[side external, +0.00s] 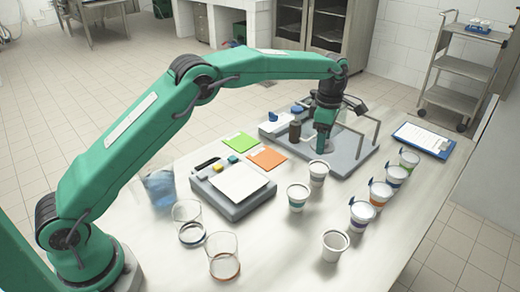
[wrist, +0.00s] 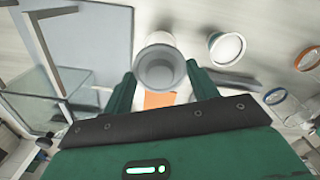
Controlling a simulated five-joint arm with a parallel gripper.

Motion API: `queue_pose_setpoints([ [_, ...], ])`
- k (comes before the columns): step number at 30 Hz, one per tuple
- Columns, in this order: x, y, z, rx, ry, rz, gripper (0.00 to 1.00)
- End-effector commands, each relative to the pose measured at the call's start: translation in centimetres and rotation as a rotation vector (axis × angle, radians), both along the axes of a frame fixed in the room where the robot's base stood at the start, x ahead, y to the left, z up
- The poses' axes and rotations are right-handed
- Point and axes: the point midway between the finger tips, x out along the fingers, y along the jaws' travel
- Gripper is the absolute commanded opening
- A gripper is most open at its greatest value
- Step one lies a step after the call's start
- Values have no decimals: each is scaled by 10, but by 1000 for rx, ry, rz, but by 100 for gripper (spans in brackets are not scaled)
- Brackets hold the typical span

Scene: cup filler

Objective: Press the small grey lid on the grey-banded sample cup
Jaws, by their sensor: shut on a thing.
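My gripper (side external: 321,150) points down at the front edge of the grey platform. In the wrist view, its two green fingers (wrist: 161,84) are shut on a round grey piece (wrist: 161,72) that looks like the small grey lid. A white cup (side external: 317,173), which seems to be the grey-banded one, stands upright just below and in front of the fingertips. In the wrist view its pale wall shows behind the lid (wrist: 146,50). I cannot tell whether lid and rim touch. The band is too small to make out clearly.
An orange-banded cup (side external: 297,200) and a plain-looking cup (side external: 335,246) stand nearby. Several lidded cups (side external: 362,216) form a row at right. A grey platform (side external: 352,165) with a metal frame lies behind. A scale-like device (side external: 230,188), glass jars (side external: 222,262) and a clipboard (side external: 422,139) surround.

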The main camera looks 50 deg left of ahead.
Motion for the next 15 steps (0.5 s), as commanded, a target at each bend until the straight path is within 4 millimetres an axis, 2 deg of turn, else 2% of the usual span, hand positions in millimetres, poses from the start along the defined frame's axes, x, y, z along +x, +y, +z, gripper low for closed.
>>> queue_pose_setpoints([
  [15, -1, 0, -26, 0, 2, 0, 38],
])
